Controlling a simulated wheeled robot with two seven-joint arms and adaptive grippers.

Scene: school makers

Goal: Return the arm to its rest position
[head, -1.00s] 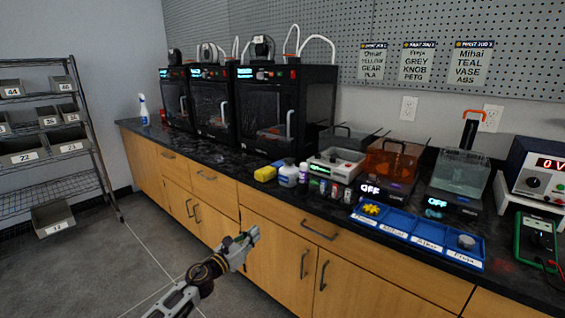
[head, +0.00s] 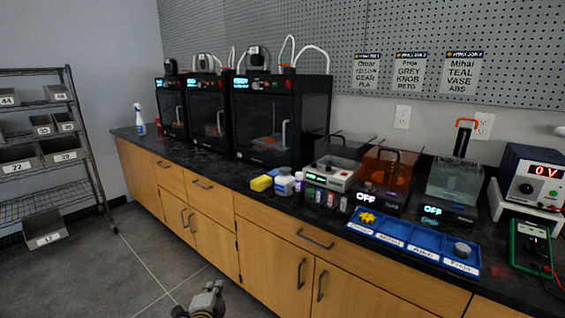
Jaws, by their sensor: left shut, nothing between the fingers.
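My left gripper (head: 207,298) shows at the bottom edge of the head view, low in front of the wooden cabinet doors and over the grey floor. It is shut and empty, and apart from the counter. Most of my left arm is below the picture. My right gripper is not in the picture.
A wire shelf (head: 85,135) stands left.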

